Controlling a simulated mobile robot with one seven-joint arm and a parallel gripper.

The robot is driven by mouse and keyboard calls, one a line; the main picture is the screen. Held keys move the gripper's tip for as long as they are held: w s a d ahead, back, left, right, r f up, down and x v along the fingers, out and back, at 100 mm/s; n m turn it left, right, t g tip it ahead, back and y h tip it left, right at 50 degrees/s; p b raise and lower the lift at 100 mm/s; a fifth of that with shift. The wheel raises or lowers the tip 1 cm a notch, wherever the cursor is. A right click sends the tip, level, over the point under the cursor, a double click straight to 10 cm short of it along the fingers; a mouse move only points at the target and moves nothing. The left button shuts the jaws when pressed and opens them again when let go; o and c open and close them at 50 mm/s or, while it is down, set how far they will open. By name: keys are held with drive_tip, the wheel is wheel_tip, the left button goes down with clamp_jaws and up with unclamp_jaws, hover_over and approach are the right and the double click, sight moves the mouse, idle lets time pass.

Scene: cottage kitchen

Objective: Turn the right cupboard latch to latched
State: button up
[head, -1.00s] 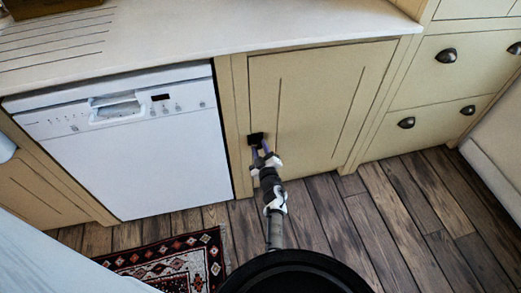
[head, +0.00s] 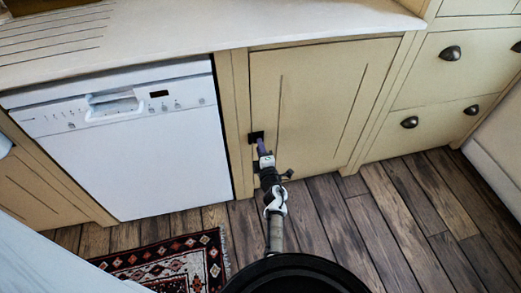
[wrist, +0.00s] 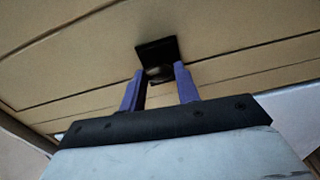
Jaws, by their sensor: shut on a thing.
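The black cupboard latch (head: 256,136) sits at the left edge of the cream cupboard door (head: 310,125), right of the dishwasher. My gripper (head: 261,142) reaches the latch from below. In the wrist view its two purple fingers (wrist: 160,78) stand on either side of the latch knob, shut on it. The fingers hide part of the knob, and I cannot tell its exact turn angle.
A white dishwasher (head: 125,140) stands left of the cupboard. Drawers with dark cup handles (head: 450,54) are at the right. A pale countertop (head: 210,25) runs above. A patterned rug (head: 180,262) lies on the wooden floor (head: 330,220).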

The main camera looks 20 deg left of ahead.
drive_tip(key=shift+n, duration=0.5)
drive_tip(key=o, duration=1)
drive_tip(key=shift+s, duration=0.15)
